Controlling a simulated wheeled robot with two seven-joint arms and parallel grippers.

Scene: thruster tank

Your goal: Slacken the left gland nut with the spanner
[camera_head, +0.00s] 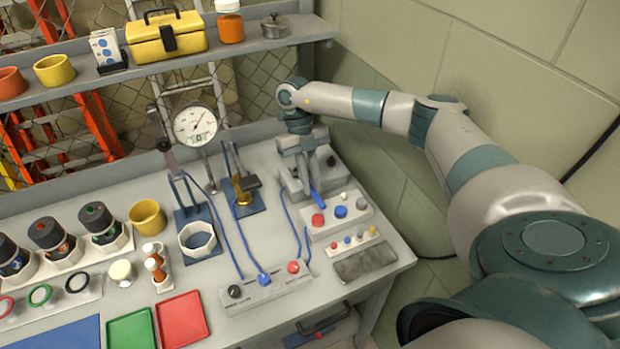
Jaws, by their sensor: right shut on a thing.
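My right gripper (307,168) points down over a grey fixture (292,187) at the right rear of the bench. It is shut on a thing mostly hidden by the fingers. A blue piece (317,198) sticks out just below them; I cannot tell whether it is the spanner's handle. I cannot make out the left gland nut. Two small stands on blue bases, the left one (187,214) and the right one with a brass-coloured part (243,190), are left of the gripper. My left gripper is not in view.
A dial gauge (195,126) stands behind the stands. Blue cables run to a grey box (265,285) in front. Button boxes (337,214) sit right of it. A white ring (197,239), yellow cup (147,217) and coloured trays (181,319) fill the left. A shelf (300,27) overhangs the rear.

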